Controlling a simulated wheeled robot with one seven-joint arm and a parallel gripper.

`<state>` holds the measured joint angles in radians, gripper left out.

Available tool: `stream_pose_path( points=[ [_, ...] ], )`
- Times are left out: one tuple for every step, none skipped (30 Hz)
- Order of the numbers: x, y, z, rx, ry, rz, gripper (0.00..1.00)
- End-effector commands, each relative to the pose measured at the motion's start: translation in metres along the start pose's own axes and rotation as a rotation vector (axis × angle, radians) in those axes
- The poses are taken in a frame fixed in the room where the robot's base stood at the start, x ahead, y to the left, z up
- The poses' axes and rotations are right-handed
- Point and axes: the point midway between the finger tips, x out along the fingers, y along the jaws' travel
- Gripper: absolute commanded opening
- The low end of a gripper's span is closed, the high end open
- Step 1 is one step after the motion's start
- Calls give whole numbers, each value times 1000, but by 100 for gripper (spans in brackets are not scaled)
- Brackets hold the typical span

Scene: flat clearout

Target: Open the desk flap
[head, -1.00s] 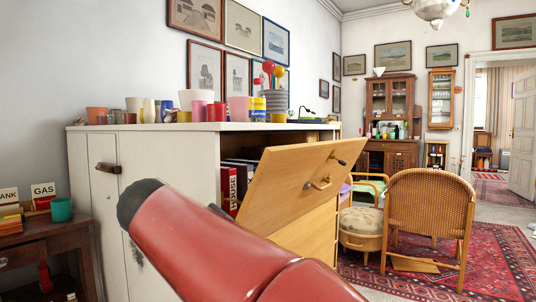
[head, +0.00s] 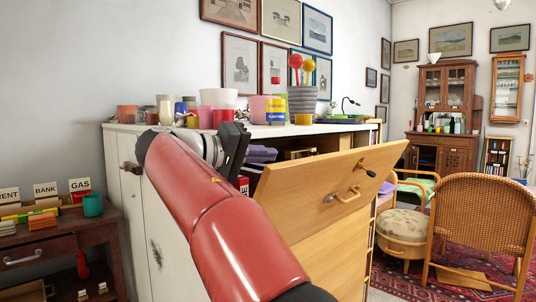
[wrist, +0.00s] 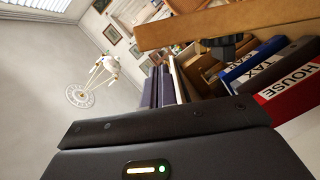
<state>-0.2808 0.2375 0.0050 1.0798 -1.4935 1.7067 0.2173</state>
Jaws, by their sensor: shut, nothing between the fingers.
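Red, brown and blue binders (wrist: 285,92) stand inside the opening. Cups and pots (head: 225,105) crowd the cabinet top (head: 340,127). A round stool (head: 404,225) and a wicker chair (head: 485,215) stand to the right. A small side table (head: 40,245) is at left.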

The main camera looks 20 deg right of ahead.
Motion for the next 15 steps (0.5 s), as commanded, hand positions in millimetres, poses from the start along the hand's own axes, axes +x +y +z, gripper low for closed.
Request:
stream_pose_path(
  points=[
    [12,0,1,0,-4,2,0],
    [18,0,1,0,-5,2,0],
    [25,0,1,0,-4,2,0],
    [30,0,1,0,-4,2,0],
    [36,0,1,0,-4,2,0],
    [42,0,1,0,-3,1,0],
    [47,0,1,-1,-4,1,0],
    [51,0,1,-1,-3,1,0],
    [56,0,0,-1,-3,0,0],
    [59,0,1,-1,-3,0,0],
    [62,0,0,-1,-2,0,0],
    [65,0,0,-1,-2,0,0],
    [67,0,0,-1,-1,0,0],
    [68,0,0,-1,-1,0,0],
    [69,0,0,-1,-1,0,0]
  ],
)
